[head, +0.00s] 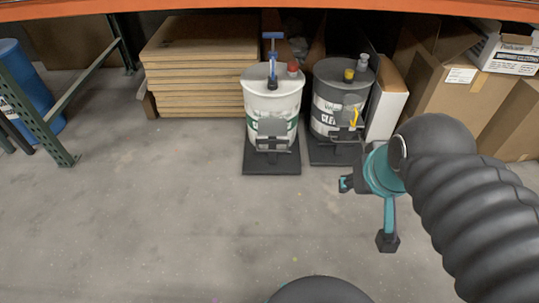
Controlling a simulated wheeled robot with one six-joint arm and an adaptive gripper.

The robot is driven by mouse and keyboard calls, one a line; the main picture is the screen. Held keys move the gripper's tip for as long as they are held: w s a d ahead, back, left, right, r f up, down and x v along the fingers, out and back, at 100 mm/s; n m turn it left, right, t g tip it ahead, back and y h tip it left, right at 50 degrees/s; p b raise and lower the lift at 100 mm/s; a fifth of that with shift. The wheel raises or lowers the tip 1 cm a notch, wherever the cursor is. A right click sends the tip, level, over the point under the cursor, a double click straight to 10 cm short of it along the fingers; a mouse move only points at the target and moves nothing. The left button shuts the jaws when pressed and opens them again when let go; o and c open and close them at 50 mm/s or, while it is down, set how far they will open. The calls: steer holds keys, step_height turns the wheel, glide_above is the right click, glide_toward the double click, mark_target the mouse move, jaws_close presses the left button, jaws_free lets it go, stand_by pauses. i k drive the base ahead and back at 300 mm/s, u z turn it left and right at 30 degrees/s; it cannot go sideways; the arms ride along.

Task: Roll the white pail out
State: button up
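A grey pail (341,92) on its own black base stands close to the right. Stacked boards (200,60) are behind left, cardboard boxes (450,85) at right. An orange shelf beam (200,9) crosses above; a green rack post (40,118) stands left. The floor in front is clear.

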mark_target(272, 161)
steer(key=u, duration=0.5)
steer(key=k, duration=1.1)
steer(key=z, duration=0.6)
steer(key=i, duration=1.25)
steer(key=u, duration=0.15)
